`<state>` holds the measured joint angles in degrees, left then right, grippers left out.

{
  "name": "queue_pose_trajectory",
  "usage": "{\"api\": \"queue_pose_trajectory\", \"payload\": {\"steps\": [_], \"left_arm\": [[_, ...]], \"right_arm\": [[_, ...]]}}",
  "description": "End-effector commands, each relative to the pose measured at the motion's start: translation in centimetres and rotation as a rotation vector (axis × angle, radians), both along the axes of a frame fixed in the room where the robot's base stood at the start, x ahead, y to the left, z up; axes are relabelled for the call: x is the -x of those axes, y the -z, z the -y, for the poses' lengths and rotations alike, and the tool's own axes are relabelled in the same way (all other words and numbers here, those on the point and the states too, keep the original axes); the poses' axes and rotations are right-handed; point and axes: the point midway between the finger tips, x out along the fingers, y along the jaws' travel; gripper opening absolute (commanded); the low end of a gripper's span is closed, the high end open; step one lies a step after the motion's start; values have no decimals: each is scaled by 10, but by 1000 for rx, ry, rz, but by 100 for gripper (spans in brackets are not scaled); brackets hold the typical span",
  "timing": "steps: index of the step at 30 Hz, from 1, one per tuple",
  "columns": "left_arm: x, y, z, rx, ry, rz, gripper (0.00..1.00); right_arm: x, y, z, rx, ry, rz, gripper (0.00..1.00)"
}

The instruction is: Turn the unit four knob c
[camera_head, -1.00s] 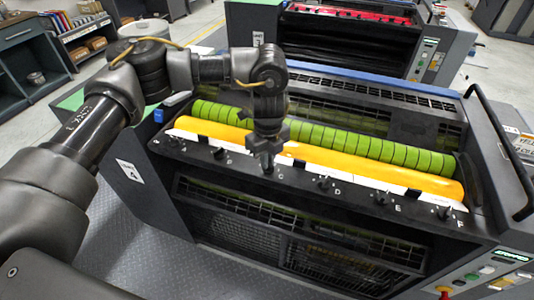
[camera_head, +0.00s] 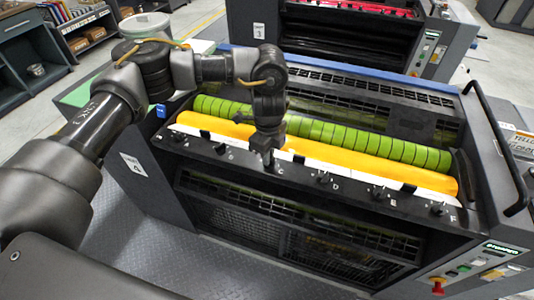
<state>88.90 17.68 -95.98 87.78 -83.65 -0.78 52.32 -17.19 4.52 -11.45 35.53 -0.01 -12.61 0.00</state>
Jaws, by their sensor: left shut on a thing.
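Ink unit four (camera_head: 300,215), labelled "4" on its left end, stands in front of me. A row of small dark knobs with letters runs along its front ledge. My left gripper (camera_head: 267,160) points down over this row and is shut on knob C, just left of the letter C; the jaws largely hide the knob. Knob D (camera_head: 323,178) and knob E (camera_head: 376,192) stand free to the right, with knob F (camera_head: 437,208) at the far right end. My right gripper is not in view.
A yellow roller (camera_head: 360,162) and a green segmented roller (camera_head: 340,136) lie just behind the knobs. A black rail (camera_head: 505,150) and a button panel with a red knob (camera_head: 438,286) are at the right. Unit three (camera_head: 330,45) stands behind. Floor is clear at front left.

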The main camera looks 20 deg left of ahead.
Motion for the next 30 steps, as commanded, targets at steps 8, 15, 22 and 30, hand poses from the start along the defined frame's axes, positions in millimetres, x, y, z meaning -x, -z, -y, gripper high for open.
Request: {"api": "queue_pose_trajectory", "payload": {"steps": [8, 15, 22, 30], "left_arm": [[-2, -1, -1, -1, -3, 4, 24], [-1, -1, 0, 0, 0, 2, 32], [-2, -11, 0, 0, 1, 5, 32], [-2, -62, 0, -1, 2, 8, 32]], "right_arm": [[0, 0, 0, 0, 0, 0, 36], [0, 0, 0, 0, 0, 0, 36], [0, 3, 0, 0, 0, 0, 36], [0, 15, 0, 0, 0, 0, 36]]}}
